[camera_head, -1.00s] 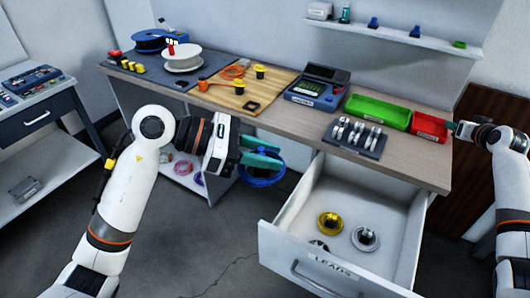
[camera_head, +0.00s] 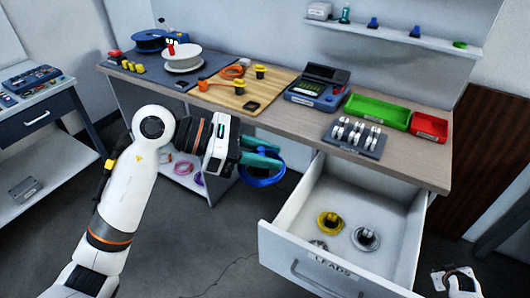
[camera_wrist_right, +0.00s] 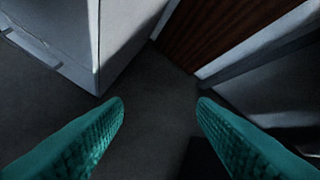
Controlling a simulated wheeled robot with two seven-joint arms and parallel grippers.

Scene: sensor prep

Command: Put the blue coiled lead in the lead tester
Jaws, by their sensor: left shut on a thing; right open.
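The blue coiled lead (camera_head: 264,182) hangs from my left gripper (camera_head: 278,160), in front of the workbench and left of the open drawer. The teal fingers are shut on it and hide part of the coil. A dark blue-grey device with a screen and a front label (camera_head: 316,97), which looks like the lead tester, stands on the bench, behind and to the right of that gripper. My right gripper (camera_wrist_right: 160,104) is open and empty, pointing at bare floor in the right wrist view. In the head view only part of its arm shows at the bottom right.
The open drawer (camera_head: 310,270) labelled LEADS holds yellow and grey coils. On the bench are a green bin (camera_head: 378,111), a red bin (camera_head: 430,127), a grey rack (camera_head: 355,138), a wooden board (camera_head: 225,97) and spools. Purple and pink coils lie on the lower shelf.

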